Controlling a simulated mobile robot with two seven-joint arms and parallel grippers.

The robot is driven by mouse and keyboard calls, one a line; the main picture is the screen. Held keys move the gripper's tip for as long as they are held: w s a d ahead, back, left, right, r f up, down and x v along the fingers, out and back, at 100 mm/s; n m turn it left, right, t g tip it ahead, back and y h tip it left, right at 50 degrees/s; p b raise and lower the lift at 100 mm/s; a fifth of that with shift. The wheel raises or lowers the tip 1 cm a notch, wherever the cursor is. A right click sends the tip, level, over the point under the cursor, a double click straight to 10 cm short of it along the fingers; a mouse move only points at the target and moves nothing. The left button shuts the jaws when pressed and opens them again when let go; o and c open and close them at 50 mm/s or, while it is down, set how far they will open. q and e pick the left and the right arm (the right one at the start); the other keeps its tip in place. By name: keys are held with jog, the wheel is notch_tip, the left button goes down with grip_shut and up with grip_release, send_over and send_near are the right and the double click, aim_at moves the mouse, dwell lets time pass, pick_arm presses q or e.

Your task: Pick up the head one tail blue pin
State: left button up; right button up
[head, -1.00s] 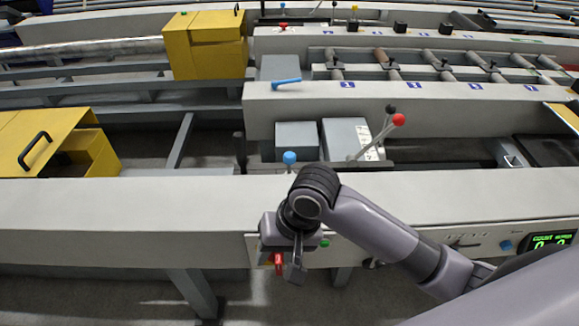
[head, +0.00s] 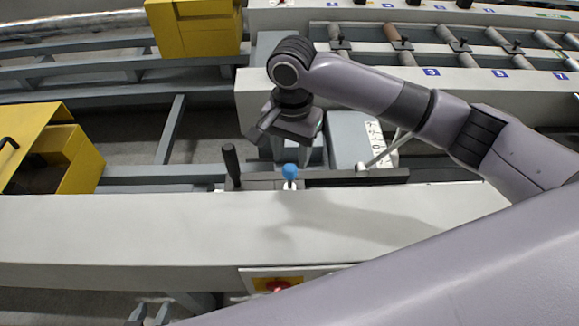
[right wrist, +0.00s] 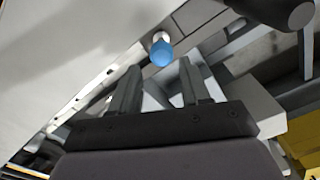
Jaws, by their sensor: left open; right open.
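The blue pin (head: 289,172) stands upright at the far edge of the near grey beam, its round blue knob on top. In the right wrist view the blue knob (right wrist: 162,52) is just beyond the two fingertips, about midway between them. My right gripper (head: 286,138) is just behind the pin in the head view; it is open and empty, and its fingers (right wrist: 160,66) appear apart from the pin. My left gripper (head: 150,314) shows only its tips at the bottom edge, open, with nothing visible between them.
A black upright handle (head: 232,165) stands close left of the pin. A pale lever (head: 385,152) slants up at its right, partly behind my arm. The near beam (head: 130,225) is bare on the left. A red button (head: 278,285) is on its front. Yellow boxes (head: 195,28) lie left.

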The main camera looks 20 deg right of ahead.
aim_at(290, 168)
notch_tip(290, 168, down, 7)
jog(key=shift+a+r, duration=0.15)
jog(key=shift+r, duration=0.05)
grip_shut()
